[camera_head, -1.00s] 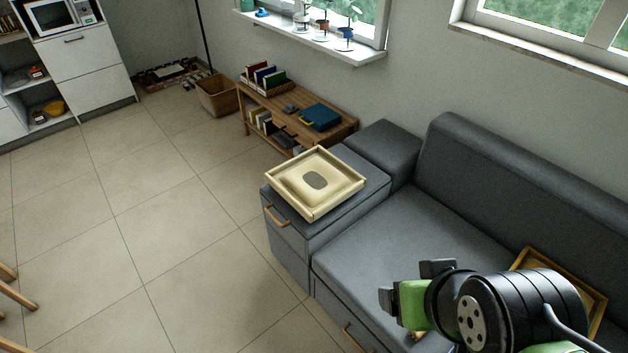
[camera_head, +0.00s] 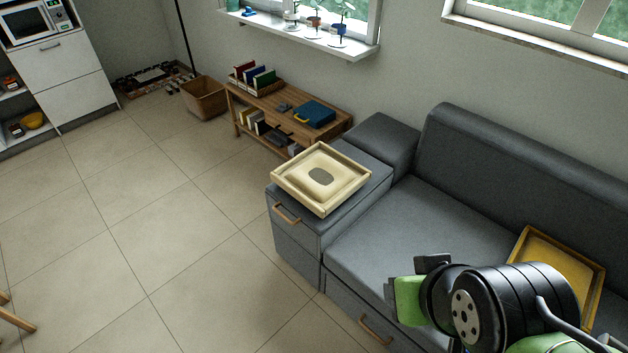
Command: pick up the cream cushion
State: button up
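The cream cushion (camera_head: 301,170) lies in a light wooden tray (camera_head: 323,210) on the grey armrest cabinet at the left end of the sofa. My gripper (camera_head: 409,277) is at the lower right, over the sofa seat. It is well to the right of and nearer than the cushion, apart from it. Its green and dark parts show from behind, so I cannot tell whether its fingers are open or shut. No held thing is visible.
A low wooden shelf (camera_head: 262,105) with books and a blue case stands beyond the armrest. The tiled floor (camera_head: 150,215) at left is mostly clear.

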aim_at(321, 178)
jog(key=i+j+z, duration=0.15)
jog(key=j, duration=0.45)
jog(key=i+j+z, duration=0.15)
jog(key=j, duration=0.45)
jog(key=j+z, duration=0.15)
jog(key=j, duration=0.45)
jog(key=i+j+z, duration=0.2)
jog(key=i+j, duration=0.25)
jog(key=j, duration=0.15)
jog(key=i+j+z, duration=0.1)
jog(key=j, duration=0.25)
jog(key=i+j+z, duration=0.1)
jog(key=i+j, duration=0.35)
jog(key=j, duration=0.25)
jog(key=i+j+z, duration=0.15)
jog(key=j, duration=0.2)
jog(key=i+j+z, duration=0.2)
jog(key=i+j, duration=0.15)
jog(key=i, duration=0.1)
